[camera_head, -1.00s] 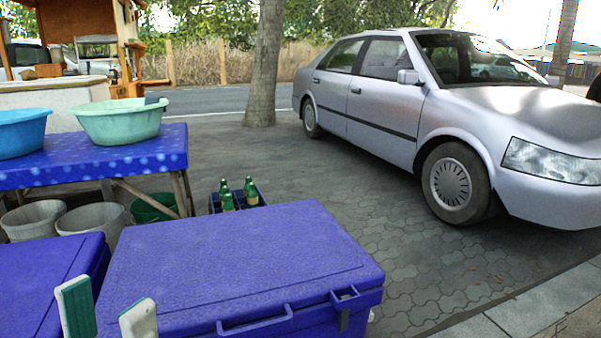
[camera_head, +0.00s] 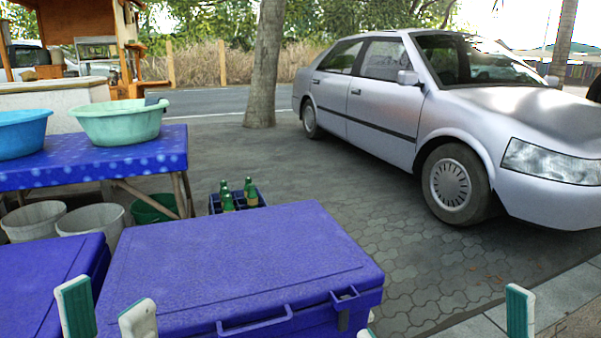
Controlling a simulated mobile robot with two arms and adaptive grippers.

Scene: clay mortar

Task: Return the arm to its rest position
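My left gripper (camera_head: 106,308) shows at the bottom left in the head view. Its two white-and-green fingertips stand apart with nothing between them, in front of the blue cooler boxes. My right gripper (camera_head: 442,322) shows at the bottom right. One white-and-green fingertip stands up over the paving, and what looks like the tip of the other just shows at the bottom edge beside the large cooler. They are wide apart with nothing seen between them. The rest of both arms is out of view. No clay mortar is in view.
A large blue cooler box (camera_head: 235,262) fills the front, with another blue cooler (camera_head: 45,280) to its left. A blue table (camera_head: 95,160) holds two basins. A crate with green bottles (camera_head: 227,198) stands behind the cooler. A silver car (camera_head: 430,120) is parked at right.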

